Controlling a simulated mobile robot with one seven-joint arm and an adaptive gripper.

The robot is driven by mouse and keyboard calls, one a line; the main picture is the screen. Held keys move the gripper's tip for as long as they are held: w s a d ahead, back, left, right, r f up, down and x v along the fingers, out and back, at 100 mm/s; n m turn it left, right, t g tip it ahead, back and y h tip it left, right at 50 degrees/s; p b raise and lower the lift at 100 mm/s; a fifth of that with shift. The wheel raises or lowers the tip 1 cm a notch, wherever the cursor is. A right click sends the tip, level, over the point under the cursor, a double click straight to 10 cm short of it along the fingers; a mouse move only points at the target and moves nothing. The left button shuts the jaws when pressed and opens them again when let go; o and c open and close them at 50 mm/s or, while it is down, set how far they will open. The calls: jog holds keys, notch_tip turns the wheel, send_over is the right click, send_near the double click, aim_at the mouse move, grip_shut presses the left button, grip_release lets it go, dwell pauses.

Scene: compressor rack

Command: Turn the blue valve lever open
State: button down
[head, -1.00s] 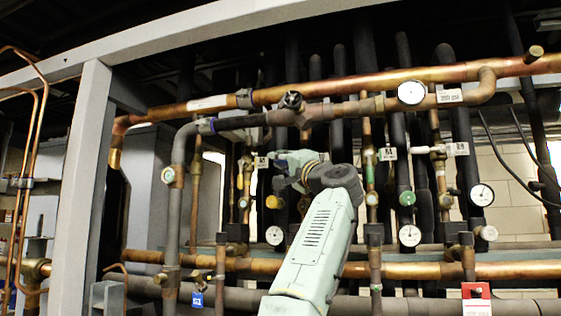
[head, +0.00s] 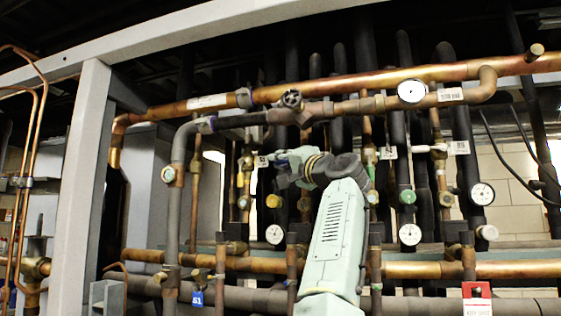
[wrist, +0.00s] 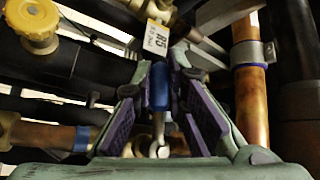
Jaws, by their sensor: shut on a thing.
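The blue valve lever (wrist: 160,88) shows in the wrist view as a blue grip on a bare metal stem that runs down to a round metal end. My gripper (wrist: 162,78) has its purple-padded fingers on both sides of the blue grip, closed on it near the fingertips. In the head view my gripper (head: 274,158) points left into the pipes below the upper copper pipe. The lever itself is hidden or too small to make out there.
A white tag (wrist: 157,38) hangs just beyond the lever. A yellow knob (wrist: 32,22) is at the upper left and a vertical copper pipe (wrist: 250,85) stands close on the right. Pressure gauges (head: 410,234) and dark vertical pipes crowd the rack.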

jog(key=shift+f, duration=0.1)
jog(key=c, duration=1.6)
grip_release()
